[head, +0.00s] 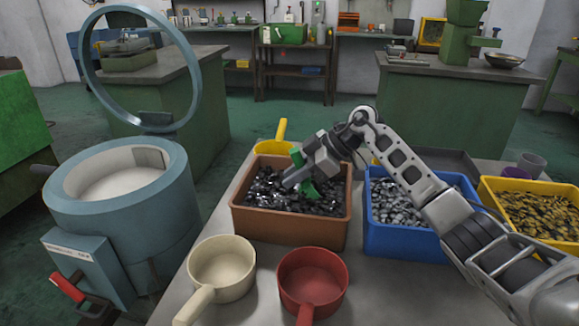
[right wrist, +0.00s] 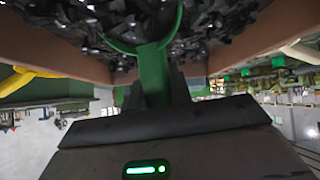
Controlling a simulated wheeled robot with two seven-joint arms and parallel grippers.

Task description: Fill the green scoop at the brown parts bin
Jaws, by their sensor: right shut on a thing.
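The brown parts bin (head: 290,230) stands on the table in the head view and holds many dark metal parts (head: 265,190). My right gripper (head: 297,172) is over the bin, pointing down, shut on the green scoop (head: 307,190). The scoop's bowl is low among the dark parts and mostly hidden. In the right wrist view the green handle (right wrist: 153,75) runs from my gripper to the curved rim (right wrist: 140,48), with dark parts around it. I cannot tell how much is in the scoop. My left gripper is not in view.
A blue bin (head: 400,243) and a yellow bin (head: 540,240) stand to the right. A cream scoop (head: 222,268) and a red scoop (head: 313,280) sit in front. A yellow scoop (head: 275,146) lies behind the brown bin. A round blue-grey machine (head: 120,215) with its lid raised is at left.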

